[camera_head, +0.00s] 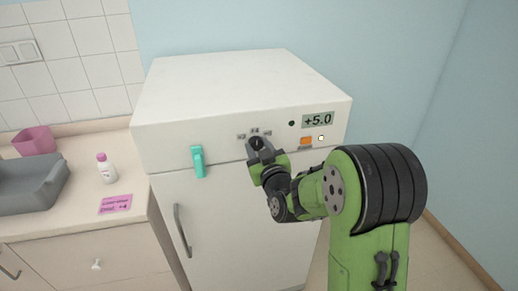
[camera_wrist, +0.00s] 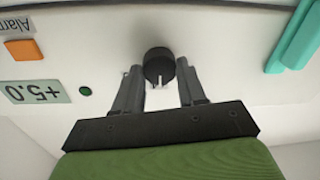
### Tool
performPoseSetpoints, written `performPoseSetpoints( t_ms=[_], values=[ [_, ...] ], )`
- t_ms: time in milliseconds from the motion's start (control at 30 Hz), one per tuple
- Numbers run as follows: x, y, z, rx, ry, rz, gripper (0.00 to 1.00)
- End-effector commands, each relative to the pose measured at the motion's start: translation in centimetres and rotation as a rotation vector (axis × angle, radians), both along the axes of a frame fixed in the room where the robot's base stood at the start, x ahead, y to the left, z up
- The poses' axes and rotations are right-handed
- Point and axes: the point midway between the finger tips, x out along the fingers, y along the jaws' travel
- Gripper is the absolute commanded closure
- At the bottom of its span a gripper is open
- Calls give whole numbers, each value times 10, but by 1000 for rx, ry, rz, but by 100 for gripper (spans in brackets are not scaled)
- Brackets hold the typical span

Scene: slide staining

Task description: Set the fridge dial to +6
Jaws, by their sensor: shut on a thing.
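The white fridge (camera_head: 228,100) stands in the middle of the head view, with a display (camera_head: 318,120) that reads +5.0. The black round dial (camera_wrist: 158,64) is on its front panel, seen in the wrist view with a light pointer mark. My gripper (camera_wrist: 158,76) is shut on the dial, one finger at each side. In the head view my gripper (camera_head: 258,148) covers most of the dial. The display also shows upside down in the wrist view (camera_wrist: 35,92).
An orange alarm button (camera_head: 306,141) and a small dark green light (camera_head: 292,123) sit right of the dial. A teal handle (camera_head: 198,161) juts out to its left. A counter at left holds a grey tray (camera_head: 30,190), a bottle (camera_head: 106,168) and a pink note (camera_head: 115,204).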

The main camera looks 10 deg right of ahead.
Motion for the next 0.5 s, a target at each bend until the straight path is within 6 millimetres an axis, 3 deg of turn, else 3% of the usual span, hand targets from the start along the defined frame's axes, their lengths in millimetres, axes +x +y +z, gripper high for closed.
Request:
performPoseSetpoints(
  t_ms=[267, 500],
  values=[
    [0, 0, -1, 46, 0, 1, 90],
    [0, 0, -2, 194, -2, 1, 90]
  ],
)
